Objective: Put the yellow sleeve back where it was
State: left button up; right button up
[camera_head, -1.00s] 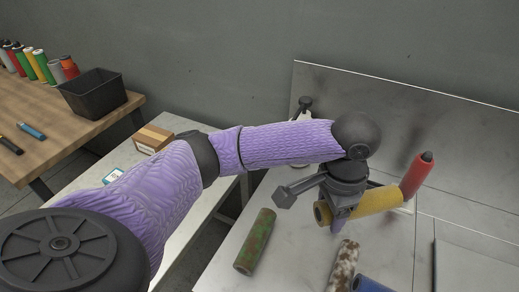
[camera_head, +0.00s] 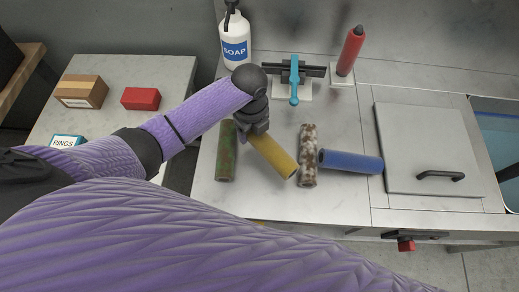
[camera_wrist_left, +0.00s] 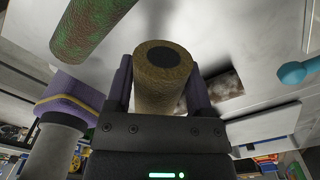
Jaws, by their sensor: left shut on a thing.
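The yellow sleeve (camera_head: 277,160) is a dull yellow tube, tilted in the head view between the green mottled sleeve (camera_head: 226,152) and the brown-and-white sleeve (camera_head: 308,155). My left gripper (camera_head: 258,134) is shut on its far end. In the left wrist view the yellow sleeve (camera_wrist_left: 158,90) sits between both fingers, its dark round end facing the camera. Whether it touches the bench is unclear. A blue sleeve (camera_head: 351,162) lies beside the brown-and-white one. A red sleeve (camera_head: 351,52) stands upright at the back. My right gripper is not in view.
A teal-handled fixture (camera_head: 294,82) and a soap bottle (camera_head: 235,42) stand at the back. A grey lid (camera_head: 425,145) with a black handle is on the right. Boxes sit on the left table (camera_head: 121,122). The bench front (camera_head: 260,200) is clear.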

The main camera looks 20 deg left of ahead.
aim_at(253, 143)
pick_arm(q)
notch_tip(253, 143, down, 6)
jog(key=shift+r+b, duration=0.1)
jog(key=shift+b, duration=0.8)
jog(key=shift+f, duration=0.25)
jog(key=o, duration=1.3)
jog(key=shift+c, duration=0.2)
notch_tip(253, 143, up, 12)
jog(key=p, duration=0.4)
jog(key=shift+f, duration=0.1)
jog(key=shift+r, duration=0.35)
